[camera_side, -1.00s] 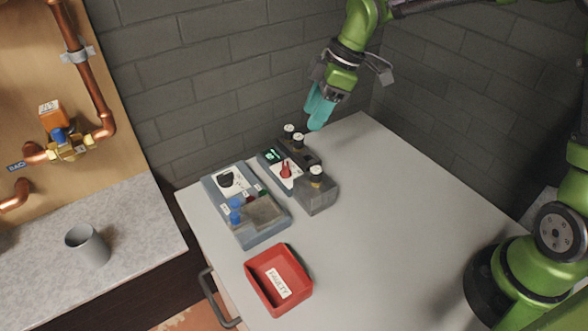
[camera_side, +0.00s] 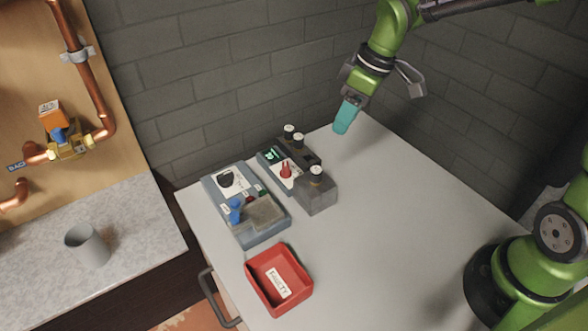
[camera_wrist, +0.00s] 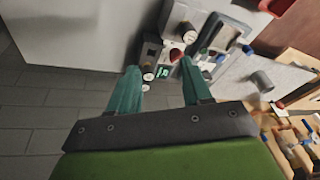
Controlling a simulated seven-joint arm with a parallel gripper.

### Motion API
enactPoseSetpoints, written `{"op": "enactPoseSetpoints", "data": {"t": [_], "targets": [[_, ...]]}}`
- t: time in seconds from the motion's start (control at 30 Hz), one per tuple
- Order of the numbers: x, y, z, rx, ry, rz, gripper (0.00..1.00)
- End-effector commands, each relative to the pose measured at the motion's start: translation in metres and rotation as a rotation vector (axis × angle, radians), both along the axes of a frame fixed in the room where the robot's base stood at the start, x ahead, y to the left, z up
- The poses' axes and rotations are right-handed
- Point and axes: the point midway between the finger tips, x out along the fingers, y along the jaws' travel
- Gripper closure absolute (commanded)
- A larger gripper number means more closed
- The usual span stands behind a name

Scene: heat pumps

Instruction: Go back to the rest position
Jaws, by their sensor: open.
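My gripper (camera_side: 345,117) has teal fingers and hangs in the air above the back part of the white table (camera_side: 385,215), to the right of the grey devices. In the wrist view my gripper (camera_wrist: 158,82) shows two teal fingers spread apart with nothing between them. The devices lie ahead of the fingertips in that view, apart from them.
A grey box with a blue knob (camera_side: 262,228) and a device with a red knob (camera_side: 286,172) stand on the table. A red tray (camera_side: 254,279) labelled "FAULTY" sits in front.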

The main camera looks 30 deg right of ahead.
Motion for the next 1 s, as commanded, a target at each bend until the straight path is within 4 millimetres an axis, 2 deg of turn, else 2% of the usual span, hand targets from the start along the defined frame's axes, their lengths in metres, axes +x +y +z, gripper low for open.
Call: {"op": "enactPoseSetpoints", "data": {"t": [0.23, 0.4, 0.5, 0.7, 0.8, 1.0], "targets": [[-0.066, -0.038, 0.021, -0.019, -0.042, -0.472, 0.51], [-0.115, -0.057, 0.040, 0.095, -0.120, -0.750, 0.51], [-0.138, -0.061, 0.048, 0.181, -0.162, -0.833, 0.51], [-0.160, -0.060, 0.061, 0.283, -0.225, -0.838, 0.51], [-0.161, -0.057, 0.068, 0.298, -0.248, -0.821, 0.51], [-0.161, -0.055, 0.068, 0.296, -0.247, -0.813, 0.51]]}}
